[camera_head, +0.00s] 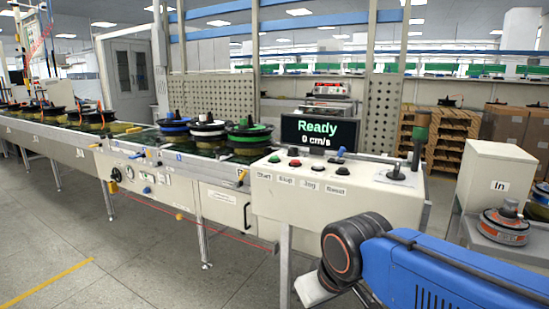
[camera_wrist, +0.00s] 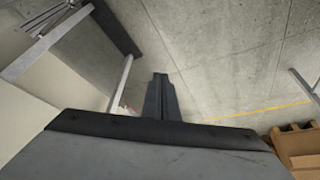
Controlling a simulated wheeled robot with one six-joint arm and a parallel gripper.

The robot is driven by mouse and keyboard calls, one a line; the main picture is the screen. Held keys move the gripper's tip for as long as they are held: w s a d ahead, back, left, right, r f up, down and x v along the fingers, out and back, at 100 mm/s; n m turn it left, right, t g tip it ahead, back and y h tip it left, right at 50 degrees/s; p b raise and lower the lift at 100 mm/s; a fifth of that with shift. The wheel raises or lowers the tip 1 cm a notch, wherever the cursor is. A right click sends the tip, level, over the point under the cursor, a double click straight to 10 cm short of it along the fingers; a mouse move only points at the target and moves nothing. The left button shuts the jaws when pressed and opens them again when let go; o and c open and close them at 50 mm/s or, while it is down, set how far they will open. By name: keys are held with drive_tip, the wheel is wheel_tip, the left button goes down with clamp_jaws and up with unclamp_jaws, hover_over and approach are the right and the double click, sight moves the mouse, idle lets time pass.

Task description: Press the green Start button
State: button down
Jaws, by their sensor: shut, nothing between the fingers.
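The green Start button (camera_head: 275,159) is at the left end of the row on the sloped top of the light control box (camera_head: 345,205). Its "Start" label is in front of it. A red button (camera_head: 295,163) marked Stop is just right of it, then Jog and Reset buttons. The display (camera_head: 320,133) above reads "Ready" and "0 cm/s". My gripper (camera_wrist: 160,78) is shut and empty in the wrist view, with bare floor beyond its tips. In the head view, my blue arm is at the lower right, in front of the box and apart from the Start button.
A conveyor (camera_head: 160,150) with several hub motors runs left from the control box. A white "In" box (camera_head: 497,172) and another motor (camera_head: 503,226) are further right. The floor at front left is clear.

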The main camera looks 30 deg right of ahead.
wheel_tip(320, 180, up, 32)
drive_tip(key=m+t+h, duration=0.3)
drive_tip(key=m+t, duration=0.1)
drive_tip(key=m, duration=0.9)
hover_over(275, 158)
drive_tip(key=shift+w, duration=0.2)
drive_tip(key=shift+f, duration=4.35)
drive_tip(key=shift+f, duration=0.2)
drive_tip(key=shift+f, duration=0.25)
